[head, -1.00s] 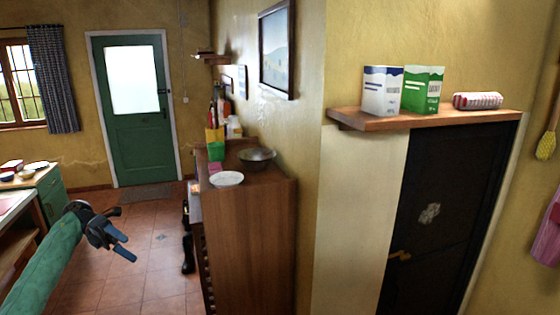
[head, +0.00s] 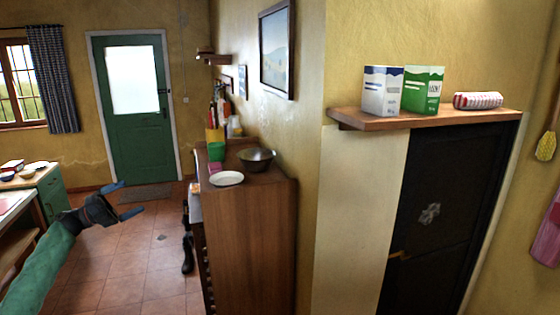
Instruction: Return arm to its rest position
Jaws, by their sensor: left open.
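My left arm (head: 40,268) comes in from the lower left of the head view in a green sleeve. My left gripper (head: 124,199) has dark jaws with blue fingertips spread apart, and nothing is between them. It hangs in the air in front of the tiled floor, to the right of the left counter. My right gripper is not in view.
A wooden cabinet (head: 252,240) with a white plate (head: 227,178) and a metal bowl (head: 257,158) stands at centre. A wall shelf (head: 430,119) holds two cartons and a striped packet. A counter (head: 48,190) lies at left. Tiled floor (head: 150,265) between is open.

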